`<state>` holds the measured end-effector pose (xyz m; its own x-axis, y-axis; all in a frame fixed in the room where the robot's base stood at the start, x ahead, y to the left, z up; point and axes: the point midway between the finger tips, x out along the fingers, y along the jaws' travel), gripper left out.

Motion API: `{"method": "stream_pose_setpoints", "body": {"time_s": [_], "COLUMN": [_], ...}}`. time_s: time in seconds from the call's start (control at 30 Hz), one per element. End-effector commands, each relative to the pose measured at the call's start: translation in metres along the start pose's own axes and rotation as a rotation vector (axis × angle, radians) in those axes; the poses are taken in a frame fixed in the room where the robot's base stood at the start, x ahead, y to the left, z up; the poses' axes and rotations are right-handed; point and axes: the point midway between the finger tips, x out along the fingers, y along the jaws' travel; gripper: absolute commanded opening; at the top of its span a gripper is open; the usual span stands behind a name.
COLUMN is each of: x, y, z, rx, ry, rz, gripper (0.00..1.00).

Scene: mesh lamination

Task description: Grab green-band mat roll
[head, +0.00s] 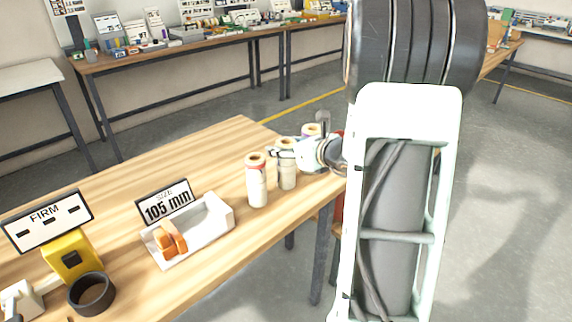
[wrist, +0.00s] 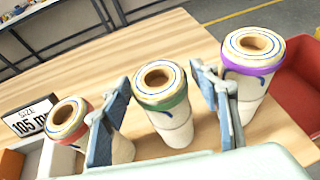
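The green-band mat roll (wrist: 172,125) stands upright in the middle of the wrist view, cream with a hollow brown core and a green band near its top. My gripper (wrist: 160,98) is open, with one blue-grey finger on each side of this roll; I cannot tell whether either finger touches it. In the head view the roll (head: 287,177) is the middle of three, and my gripper (head: 297,148) reaches it from the right, hiding part of its top.
A red-band roll (wrist: 68,122) stands close on the left, partly behind the left finger. A purple-band roll (wrist: 252,68) stands close on the right. On the wooden table (head: 215,150) are a white tray (head: 213,218) with orange pieces and a "105 mm" sign (head: 166,203).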

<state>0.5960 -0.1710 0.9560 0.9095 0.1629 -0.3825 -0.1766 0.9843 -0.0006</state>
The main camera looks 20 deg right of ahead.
Motion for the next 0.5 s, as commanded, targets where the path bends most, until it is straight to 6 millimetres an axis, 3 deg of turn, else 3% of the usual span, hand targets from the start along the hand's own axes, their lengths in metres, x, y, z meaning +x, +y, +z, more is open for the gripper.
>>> {"method": "stream_pose_setpoints", "body": {"time_s": [0.03, 0.4, 0.5], "x": [-0.0002, -0.0004, -0.0004], "y": [0.0000, -0.0001, -0.0001], "z": [0.0000, -0.0002, -0.0002], "rx": [0.000, 0.000, 0.000], "ry": [0.000, 0.000, 0.000], "rz": [0.000, 0.000, 0.000], "gripper": [0.48, 0.07, 0.00]}}
